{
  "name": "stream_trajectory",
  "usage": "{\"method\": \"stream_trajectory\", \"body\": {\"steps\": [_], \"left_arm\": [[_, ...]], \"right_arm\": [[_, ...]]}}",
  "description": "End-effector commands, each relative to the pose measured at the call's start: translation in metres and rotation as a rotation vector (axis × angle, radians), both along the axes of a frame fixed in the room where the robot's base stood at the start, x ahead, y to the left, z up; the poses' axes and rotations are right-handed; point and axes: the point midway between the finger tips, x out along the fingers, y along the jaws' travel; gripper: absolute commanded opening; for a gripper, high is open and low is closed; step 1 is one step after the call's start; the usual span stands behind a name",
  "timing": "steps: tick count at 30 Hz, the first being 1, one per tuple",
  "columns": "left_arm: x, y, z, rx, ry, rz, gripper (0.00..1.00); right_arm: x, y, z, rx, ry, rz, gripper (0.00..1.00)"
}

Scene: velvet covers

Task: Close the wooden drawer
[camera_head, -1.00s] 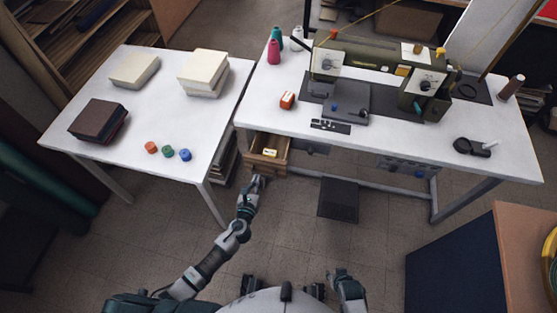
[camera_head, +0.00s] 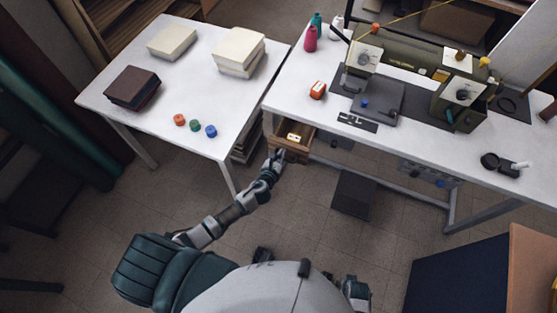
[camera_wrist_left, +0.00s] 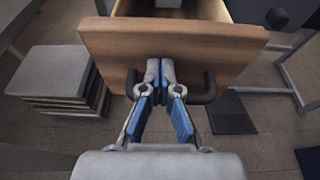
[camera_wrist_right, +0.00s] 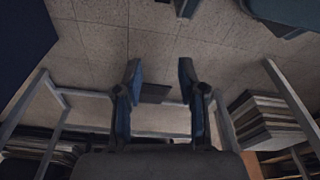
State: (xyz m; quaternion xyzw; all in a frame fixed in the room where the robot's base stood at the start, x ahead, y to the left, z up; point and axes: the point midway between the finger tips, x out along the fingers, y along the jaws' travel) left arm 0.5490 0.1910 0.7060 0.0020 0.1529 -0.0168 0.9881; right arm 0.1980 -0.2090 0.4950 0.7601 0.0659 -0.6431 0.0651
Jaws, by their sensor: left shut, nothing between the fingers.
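The wooden drawer (camera_head: 290,154) hangs under the left end of the white sewing table and is partly open. A small yellow-and-white item (camera_head: 294,137) lies inside. In the left wrist view, its wooden front (camera_wrist_left: 220,45) with a dark handle (camera_wrist_left: 208,90) faces my left gripper (camera_wrist_left: 160,66). This gripper is shut with nothing between its fingers. Its fingertips are at the middle of the front, above the handle bar, and seem to touch the wood. The left gripper also shows in the head view (camera_head: 277,156). My right gripper (camera_wrist_right: 159,70) is open and empty, low near my body.
The sewing table (camera_head: 290,103) carries a sewing machine, thread spools and a red box. A second white table (camera_head: 150,110) on the left holds stacks of fabric and several small coloured pieces. A dark pedal box (camera_head: 353,193) stands on the floor right of the drawer.

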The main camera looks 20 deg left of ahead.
Motion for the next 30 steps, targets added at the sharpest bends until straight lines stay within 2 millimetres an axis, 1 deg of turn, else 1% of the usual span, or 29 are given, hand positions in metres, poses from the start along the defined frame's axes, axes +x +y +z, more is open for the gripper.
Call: {"method": "stream_trajectory", "body": {"steps": [3, 13, 15, 17, 23, 24, 27, 30], "left_arm": [[0.006, 0.000, -0.002, 0.001, -0.001, 0.000, 0.00], [0.007, 0.000, -0.001, 0.000, -0.001, 0.000, 0.00], [0.012, 0.000, -0.001, 0.000, -0.002, 0.000, 0.00], [0.021, -0.001, 0.000, 0.000, -0.003, 0.000, 0.00], [0.074, -0.003, 0.000, 0.001, -0.005, 0.000, 0.00], [0.084, -0.003, -0.001, 0.001, -0.004, 0.000, 0.00], [0.103, -0.003, -0.003, 0.000, -0.002, 0.001, 0.00], [0.115, -0.004, -0.002, 0.001, -0.002, 0.000, 0.00]], "right_arm": [[0.001, 0.000, 0.003, 0.000, -0.001, 0.000, 0.40], [0.002, 0.000, 0.004, -0.001, 0.000, 0.000, 0.40], [0.002, 0.000, 0.004, -0.001, 0.000, 0.000, 0.40], [0.002, 0.000, 0.004, -0.001, 0.000, 0.000, 0.40], [0.000, 0.000, 0.001, -0.001, 0.005, 0.000, 0.40], [0.004, 0.001, 0.007, 0.001, -0.003, -0.001, 0.40], [0.009, 0.001, 0.019, 0.002, -0.012, -0.002, 0.40], [0.010, 0.001, 0.026, 0.002, -0.012, -0.003, 0.40]]}}
